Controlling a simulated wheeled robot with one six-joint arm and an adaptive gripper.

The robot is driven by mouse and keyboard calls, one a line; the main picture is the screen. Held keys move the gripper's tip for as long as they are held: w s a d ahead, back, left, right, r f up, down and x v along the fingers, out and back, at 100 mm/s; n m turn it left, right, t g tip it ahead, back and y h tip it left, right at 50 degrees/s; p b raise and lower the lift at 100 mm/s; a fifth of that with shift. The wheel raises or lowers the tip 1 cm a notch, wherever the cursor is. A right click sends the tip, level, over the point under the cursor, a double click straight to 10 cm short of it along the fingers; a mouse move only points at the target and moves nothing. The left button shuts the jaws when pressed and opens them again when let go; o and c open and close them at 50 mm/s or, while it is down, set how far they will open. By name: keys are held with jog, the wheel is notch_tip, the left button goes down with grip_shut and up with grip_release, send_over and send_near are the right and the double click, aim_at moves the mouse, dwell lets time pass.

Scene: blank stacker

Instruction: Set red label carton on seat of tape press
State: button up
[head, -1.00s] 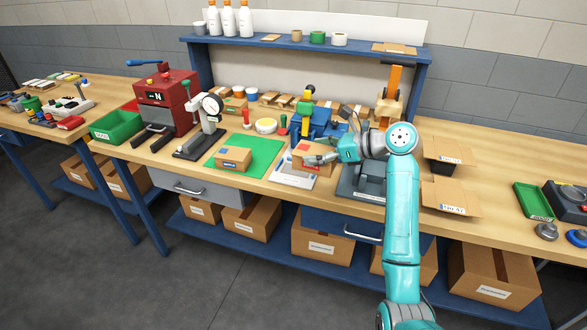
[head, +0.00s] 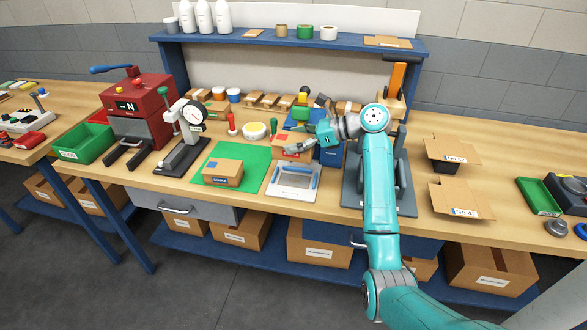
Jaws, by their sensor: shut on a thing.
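A small brown carton (head: 290,152) with a red patch on top is held in my gripper (head: 303,147), behind the white flat-topped device. My gripper is shut on it and partly covers its right side. Just behind and beside it stands a blue machine (head: 330,154) with red, yellow and green parts; I cannot tell whether the carton touches it. To the right, a grey-based stand with an orange upright (head: 397,80) is partly hidden by my arm. No readable name shows which machine is the tape press.
A blue-patched carton (head: 222,173) sits on a green mat (head: 205,160). A dial gauge stand (head: 182,150) and red machine (head: 137,108) are left. Open cartons (head: 462,199) stand right. A blue shelf (head: 240,44) spans the back.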

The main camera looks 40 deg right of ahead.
notch_tip(320, 180, down, 10)
jog(key=shift+f, duration=0.2)
dwell(0.3)
jog(key=o, duration=1.2)
jog(key=shift+f, duration=0.1)
jog(key=v, duration=1.2)
